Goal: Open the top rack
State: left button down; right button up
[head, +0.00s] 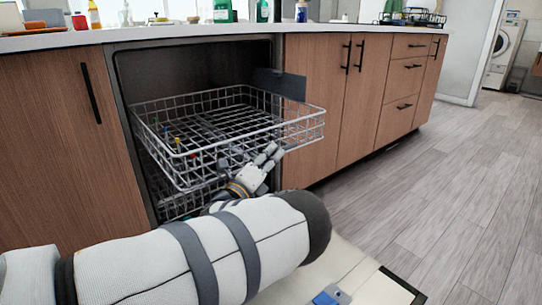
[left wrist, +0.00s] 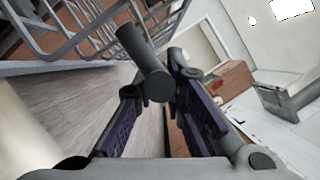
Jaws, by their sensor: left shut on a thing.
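The top rack (head: 300,120), a white wire basket, is slid out of the dishwasher (head: 190,65) and stands well beyond the cabinet fronts. A few coloured tips show on its left side. My left gripper (head: 268,156) is at the rack's lower front edge, right of its middle. In the left wrist view, the rack's wires (left wrist: 75,40) fill the upper left. There, the left gripper's fingers (left wrist: 158,80) close around a short grey bar, seemingly part of the rack; its join is not clear. My right gripper is out of view.
A lower rack (head: 180,205) shows beneath, partly hidden by my arm. Wooden cabinets (head: 315,110) flank the opening. Bottles and other items stand on the white counter (head: 210,32) above. The wooden floor (head: 450,180) to the right is clear.

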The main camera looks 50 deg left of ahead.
pick_arm(q)
jog(key=c, duration=1.7)
grip_release()
jog(key=shift+o, duration=0.2)
jog(key=v, duration=1.2)
